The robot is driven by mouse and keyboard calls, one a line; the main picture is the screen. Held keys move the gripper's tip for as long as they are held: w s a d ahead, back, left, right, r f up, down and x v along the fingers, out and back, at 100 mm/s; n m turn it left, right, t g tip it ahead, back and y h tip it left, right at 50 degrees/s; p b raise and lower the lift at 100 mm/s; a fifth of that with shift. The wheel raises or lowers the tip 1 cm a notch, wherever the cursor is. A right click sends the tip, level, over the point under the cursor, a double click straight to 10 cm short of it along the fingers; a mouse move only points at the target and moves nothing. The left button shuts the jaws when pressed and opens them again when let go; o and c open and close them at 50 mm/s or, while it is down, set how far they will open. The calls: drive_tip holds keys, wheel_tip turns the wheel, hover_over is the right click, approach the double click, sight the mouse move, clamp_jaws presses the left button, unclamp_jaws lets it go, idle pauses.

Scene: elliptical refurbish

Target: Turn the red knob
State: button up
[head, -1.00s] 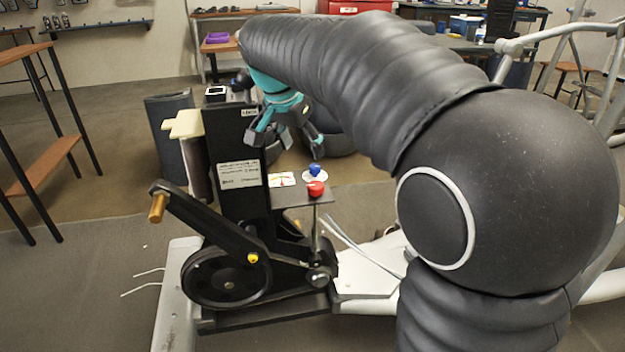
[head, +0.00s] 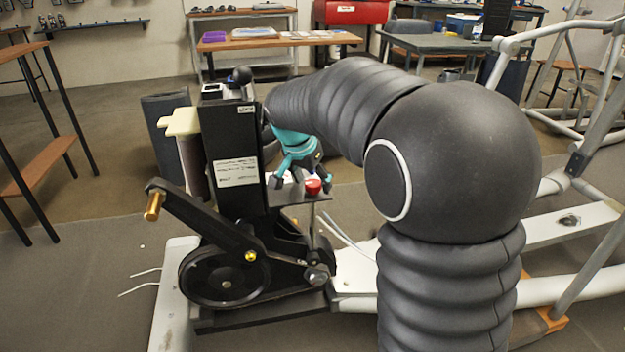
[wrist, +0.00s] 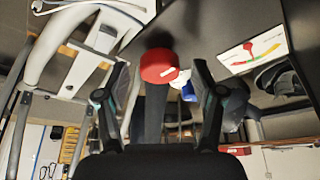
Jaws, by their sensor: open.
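The red knob (head: 313,187) sits on the small dark shelf (head: 285,196) at the side of the black upright post. My gripper (head: 300,181), teal with dark fingers, is right at the knob, behind and to the left of it in the head view. In the wrist view the red knob (wrist: 158,66) shows between the two spread fingertips of my gripper (wrist: 162,68), with a gap toward the right finger. The gripper is open and holds nothing. A blue-and-white part (wrist: 187,90) shows just past the knob; my gripper hides it in the head view.
The black post (head: 232,160) with a white label rises left of my gripper. A coloured dial card (wrist: 252,50) lies on the shelf. Pale frame tubes run to the right.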

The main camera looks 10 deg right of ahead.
drive_tip(key=c, duration=1.2)
drive_tip(key=shift+o, duration=0.3)
